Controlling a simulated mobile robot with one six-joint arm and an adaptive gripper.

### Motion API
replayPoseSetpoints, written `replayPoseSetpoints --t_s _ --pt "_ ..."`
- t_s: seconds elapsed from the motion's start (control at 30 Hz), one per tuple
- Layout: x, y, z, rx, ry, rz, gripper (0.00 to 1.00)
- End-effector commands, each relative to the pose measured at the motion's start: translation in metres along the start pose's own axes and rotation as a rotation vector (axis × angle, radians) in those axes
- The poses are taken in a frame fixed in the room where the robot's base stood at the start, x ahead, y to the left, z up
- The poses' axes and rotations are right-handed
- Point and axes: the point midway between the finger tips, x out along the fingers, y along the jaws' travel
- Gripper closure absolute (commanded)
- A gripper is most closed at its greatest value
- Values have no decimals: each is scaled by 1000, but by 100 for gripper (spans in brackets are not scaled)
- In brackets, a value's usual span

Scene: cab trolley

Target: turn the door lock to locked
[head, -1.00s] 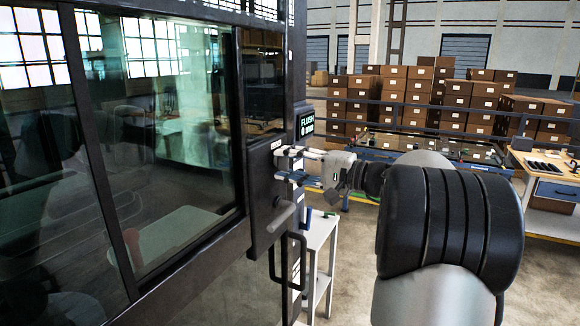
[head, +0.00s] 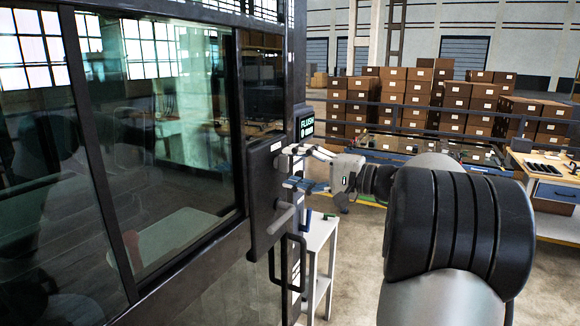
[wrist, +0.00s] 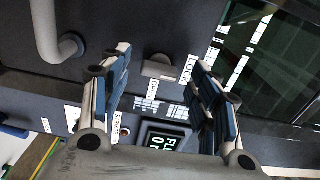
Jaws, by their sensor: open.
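The door lock is a small grey knob (wrist: 158,68) on the dark door plate (head: 262,190), with a white "LOCK" label (wrist: 188,69) close to its right in the wrist view. A second small label (wrist: 152,88) sits just below it. My gripper (wrist: 164,58) is open, with one finger on each side of the knob and a visible gap to each. I cannot tell how far the fingertips are from the plate.
A grey door lever (wrist: 55,40) sticks out left of the knob in the wrist view. In the head view a black grab bar (head: 302,262) is below the plate, a lit display (head: 306,122) above it, and a white side table (head: 320,240) behind.

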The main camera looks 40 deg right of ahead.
Motion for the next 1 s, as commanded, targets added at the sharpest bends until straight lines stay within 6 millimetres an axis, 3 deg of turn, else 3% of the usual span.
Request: replayPoseSetpoints --t_s 0.2,0.43,0.63,1.0 --pt "-50 0 -2 -1 6 0 43" --pt "-88 0 -1 -1 3 0 43" --pt "-100 0 0 -1 0 0 43" --pt "-100 0 0 -1 0 0 43"
